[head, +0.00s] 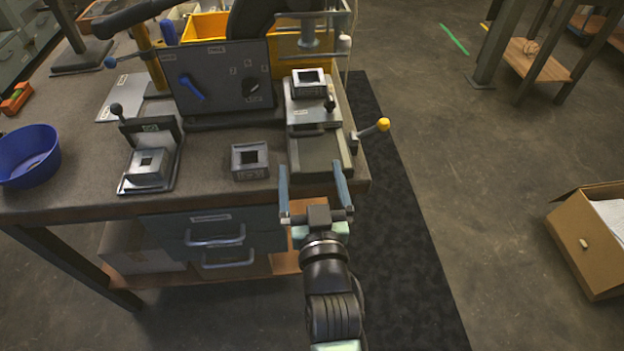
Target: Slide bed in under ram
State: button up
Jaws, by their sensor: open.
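The bed (300,116) is a light grey slide with a small handle on its front edge. It sits on a grey base with guide rails (320,150) at the right end of the bench. A block with a square dark-centred opening (309,92) stands on the bed. The ram (308,38) hangs on a frame above and behind the bed; from this angle I cannot tell how far the bed lies beneath it. My gripper (313,190) is open and empty, in front of the base, with its fingers apart and pointing toward the bed.
A lever with a yellow knob (383,124) sticks out right of the base. A loose square block (250,160) and a fixture (148,165) stand to the left. A panel with a blue knob (215,80), yellow bins (205,24) and a blue bowl (28,155) are also on the bench.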

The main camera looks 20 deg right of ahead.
jog(key=shift+v, duration=0.95)
jog(key=w+a+r+n+t+y, duration=0.15)
jog(key=a+r, duration=0.25)
jog(key=r, duration=0.9)
jog(key=w+a+r+t+y, duration=0.1)
jog(key=w+a+r+t, duration=0.15)
jog(key=r, duration=0.95)
jog(key=s+a+r+n+t+y, duration=0.1)
jog(key=s+a+r+t, duration=0.2)
jog(key=r, duration=0.4)
jog(key=s+a+r+t+y, duration=0.1)
jog(key=s+a+r, duration=0.1)
jog(key=s+r, duration=0.45)
jog(key=s+a+r+n+t+y, duration=0.1)
jog(key=s+a+r+t, duration=0.15)
jog(key=r, duration=0.65)
notch_tip(320, 180, up, 17)
jog(key=p, duration=1.7)
jog(key=shift+a, duration=0.35)
jog(key=shift+f+g+h, duration=0.1)
jog(key=shift+g+h, duration=0.15)
